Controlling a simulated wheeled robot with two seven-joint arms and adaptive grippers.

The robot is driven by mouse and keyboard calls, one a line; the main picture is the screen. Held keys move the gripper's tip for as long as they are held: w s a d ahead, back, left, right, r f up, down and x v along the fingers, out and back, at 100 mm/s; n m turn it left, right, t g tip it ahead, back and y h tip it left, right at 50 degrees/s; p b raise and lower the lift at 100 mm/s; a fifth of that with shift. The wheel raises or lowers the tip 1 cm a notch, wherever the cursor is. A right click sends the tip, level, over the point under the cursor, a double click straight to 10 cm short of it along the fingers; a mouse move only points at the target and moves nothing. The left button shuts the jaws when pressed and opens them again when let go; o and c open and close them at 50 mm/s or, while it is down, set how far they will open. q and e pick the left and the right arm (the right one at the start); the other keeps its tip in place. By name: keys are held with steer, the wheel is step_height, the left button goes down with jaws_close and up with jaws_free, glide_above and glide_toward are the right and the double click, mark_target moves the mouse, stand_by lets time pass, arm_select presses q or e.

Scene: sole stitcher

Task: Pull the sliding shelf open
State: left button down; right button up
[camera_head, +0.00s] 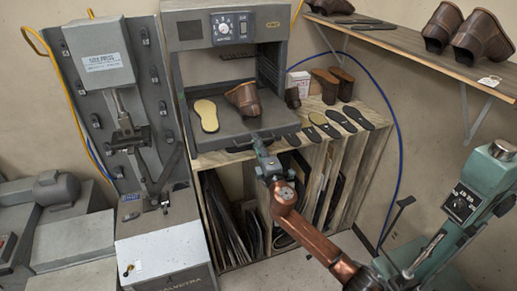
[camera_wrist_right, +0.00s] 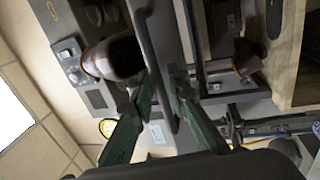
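The sliding shelf (camera_head: 222,129) is a grey tray in the lower opening of the grey dial machine. A yellow sole (camera_head: 206,115) and a brown shoe (camera_head: 243,98) are on it. My right gripper (camera_head: 262,149) is at the shelf's front edge, at the dark handle (camera_head: 238,148). In the right wrist view, the green fingers of my right gripper (camera_wrist_right: 163,84) stand apart on either side of the dark handle bar (camera_wrist_right: 143,28). Whether they touch it is unclear. My left gripper is not in view.
A wooden rack (camera_head: 345,150) holding soles and boots stands right of the shelf. A grey machine (camera_head: 110,100) stands close on the left, and a green machine (camera_head: 465,200) is at the right. Some floor shows in front of the rack.

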steer(key=v, duration=1.2)
steer(key=shift+a+r, duration=0.1)
